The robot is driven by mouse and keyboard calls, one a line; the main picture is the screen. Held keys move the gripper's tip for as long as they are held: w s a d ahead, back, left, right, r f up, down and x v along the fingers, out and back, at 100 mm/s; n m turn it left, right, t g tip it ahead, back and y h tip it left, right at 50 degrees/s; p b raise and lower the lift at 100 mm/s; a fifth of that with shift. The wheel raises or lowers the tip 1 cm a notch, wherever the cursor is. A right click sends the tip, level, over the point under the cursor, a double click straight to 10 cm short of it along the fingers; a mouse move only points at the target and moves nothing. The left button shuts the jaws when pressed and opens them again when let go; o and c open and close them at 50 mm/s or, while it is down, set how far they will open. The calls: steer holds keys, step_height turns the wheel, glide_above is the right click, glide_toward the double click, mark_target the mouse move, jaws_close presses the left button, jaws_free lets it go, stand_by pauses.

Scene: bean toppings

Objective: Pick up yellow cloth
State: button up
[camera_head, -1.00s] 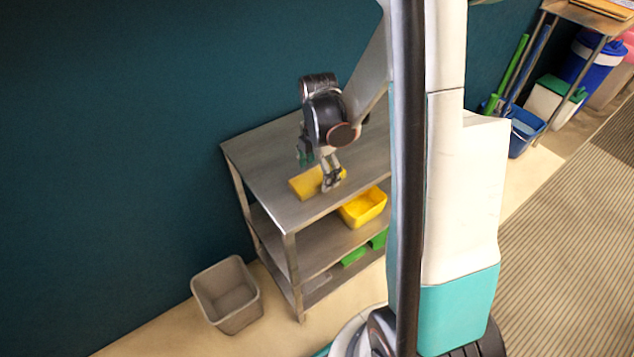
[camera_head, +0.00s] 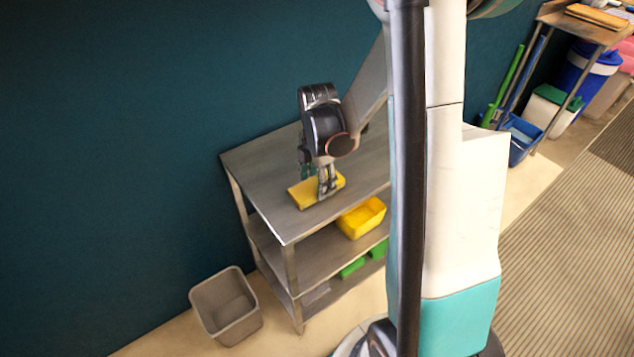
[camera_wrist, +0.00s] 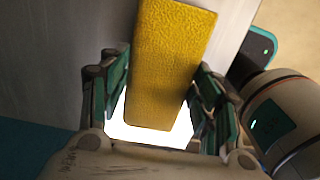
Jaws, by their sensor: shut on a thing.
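The yellow cloth (camera_head: 304,194) is a flat rectangular block on the top shelf of the metal rack, near its front edge. In the wrist view the yellow cloth (camera_wrist: 172,60) runs lengthwise between my fingers. My gripper (camera_head: 318,183) points down over the cloth and is shut on it. In the wrist view my gripper (camera_wrist: 163,92) has one green-padded finger on each side of the cloth. The head view does not clearly show whether the cloth is clear of the shelf.
The metal rack (camera_head: 262,180) stands against a dark teal wall. A yellow bin (camera_head: 361,218) sits on its middle shelf. A grey waste bin (camera_head: 226,306) stands on the floor at the left. A blue bucket (camera_head: 522,141) stands at the far right. Much of the rack top is bare.

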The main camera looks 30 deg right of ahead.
mark_target(317, 182)
step_height(317, 182, up, 19)
steer(key=p, duration=0.6)
steer(key=shift+p, duration=0.3)
